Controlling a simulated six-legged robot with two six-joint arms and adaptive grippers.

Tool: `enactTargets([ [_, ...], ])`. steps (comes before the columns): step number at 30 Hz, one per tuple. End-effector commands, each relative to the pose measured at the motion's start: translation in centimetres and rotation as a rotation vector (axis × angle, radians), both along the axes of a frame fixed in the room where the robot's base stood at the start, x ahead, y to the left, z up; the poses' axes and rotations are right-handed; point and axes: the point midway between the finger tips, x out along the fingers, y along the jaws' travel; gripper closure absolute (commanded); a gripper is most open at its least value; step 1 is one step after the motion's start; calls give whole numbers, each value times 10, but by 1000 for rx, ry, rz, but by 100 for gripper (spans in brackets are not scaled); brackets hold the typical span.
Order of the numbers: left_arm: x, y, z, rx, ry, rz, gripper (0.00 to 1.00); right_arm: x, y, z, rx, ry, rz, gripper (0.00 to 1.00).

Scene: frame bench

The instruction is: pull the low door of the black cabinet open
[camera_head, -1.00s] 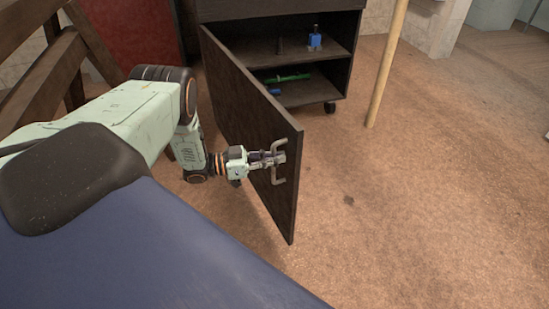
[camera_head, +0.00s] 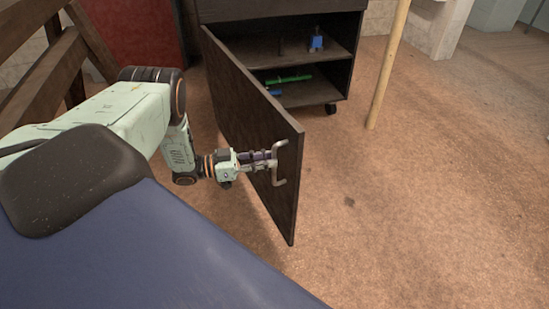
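The black cabinet (camera_head: 348,50) stands at the top centre of the head view. Its low door (camera_head: 245,105) stands wide open, swung out toward me, and the cabinet's inside shows. A pale bracket handle (camera_head: 279,165) is on the door near its free edge. My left gripper (camera_head: 270,160) is just left of the handle, in front of the door face. Its fingers look parted and the handle's upright bar shows clear of them. Whether a fingertip still touches the handle is hard to see. My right gripper is not in view.
Inside the cabinet are a blue item (camera_head: 316,42) on the shelf and a green item (camera_head: 290,79) lower down. A wooden pole (camera_head: 388,65) stands to the right. A wooden frame (camera_head: 50,65) is at the left. The floor right of the door is clear.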

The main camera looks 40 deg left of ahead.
Motion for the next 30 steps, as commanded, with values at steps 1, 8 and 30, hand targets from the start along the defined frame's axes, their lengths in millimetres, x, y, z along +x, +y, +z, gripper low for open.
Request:
enactTargets([
  [1, -8, 9, -1, 1, 1, 5, 78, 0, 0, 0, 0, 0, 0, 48],
  [8, -42, 41, 0, 1, 1, 4, 78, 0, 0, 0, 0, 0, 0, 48],
  [30, -66, 64, 0, -1, -1, 2, 78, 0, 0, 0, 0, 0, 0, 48],
])
